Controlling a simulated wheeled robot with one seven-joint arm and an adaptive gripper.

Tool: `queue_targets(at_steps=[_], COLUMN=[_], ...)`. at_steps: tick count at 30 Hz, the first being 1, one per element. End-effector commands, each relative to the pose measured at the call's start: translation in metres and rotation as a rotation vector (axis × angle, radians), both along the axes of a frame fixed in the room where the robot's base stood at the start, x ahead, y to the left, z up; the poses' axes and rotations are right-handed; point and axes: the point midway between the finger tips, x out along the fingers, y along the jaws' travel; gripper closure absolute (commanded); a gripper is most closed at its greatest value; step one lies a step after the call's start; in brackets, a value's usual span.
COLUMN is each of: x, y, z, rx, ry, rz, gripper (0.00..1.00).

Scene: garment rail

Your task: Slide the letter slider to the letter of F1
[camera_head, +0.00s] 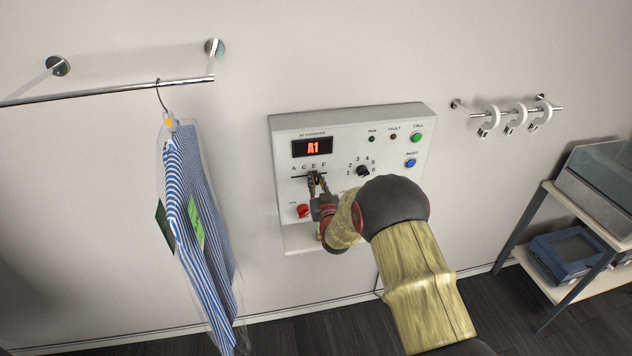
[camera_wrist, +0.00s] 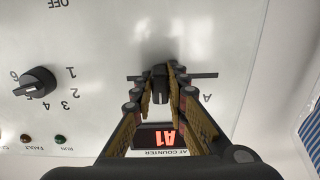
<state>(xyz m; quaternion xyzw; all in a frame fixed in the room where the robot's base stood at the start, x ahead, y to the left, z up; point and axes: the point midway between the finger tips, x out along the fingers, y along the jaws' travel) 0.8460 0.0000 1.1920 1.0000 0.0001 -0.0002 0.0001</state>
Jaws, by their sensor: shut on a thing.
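The letter slider is a dark knob (camera_wrist: 159,84) in a horizontal slot on the white control panel (camera_head: 280,165). The letters A, C, E, F stand above the slot in the head view. My gripper (camera_head: 315,181) is shut on the knob, with a finger on each side in the wrist view (camera_wrist: 161,92). The knob stands well away from A, around E; its exact letter is hard to tell. In the wrist view, A shows beside the fingers and the other letters are hidden. The red display (camera_head: 312,147) reads A1.
A number dial (camera_head: 363,171) with a black knob sits right of the slider, a red knob (camera_head: 302,210) below it. Green and blue buttons are at the panel's right. A striped shirt (camera_head: 190,200) hangs from a rail at left. A shelf (camera_head: 560,200) stands at right.

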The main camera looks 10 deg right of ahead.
Motion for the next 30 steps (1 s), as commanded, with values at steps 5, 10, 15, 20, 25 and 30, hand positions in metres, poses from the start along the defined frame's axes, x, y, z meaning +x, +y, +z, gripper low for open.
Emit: queue_targets(at_steps=[5, 10, 15, 20, 25, 30], x=[0.001, 0.0, 0.0, 0.0, 0.0, 0.0], y=[-0.013, -0.036, -0.041, -0.041, -0.041, -0.04], z=[-0.001, -0.002, 0.001, 0.001, 0.001, 0.001], rx=[0.001, 0.0, 0.001, 0.001, 0.001, 0.001], ry=[-0.003, -0.002, -0.001, -0.001, -0.001, -0.001], rz=[-0.003, -0.004, -0.003, -0.004, -0.004, -0.002], gripper=[1.0, 1.0, 1.0, 0.85, 0.75, 0.67])
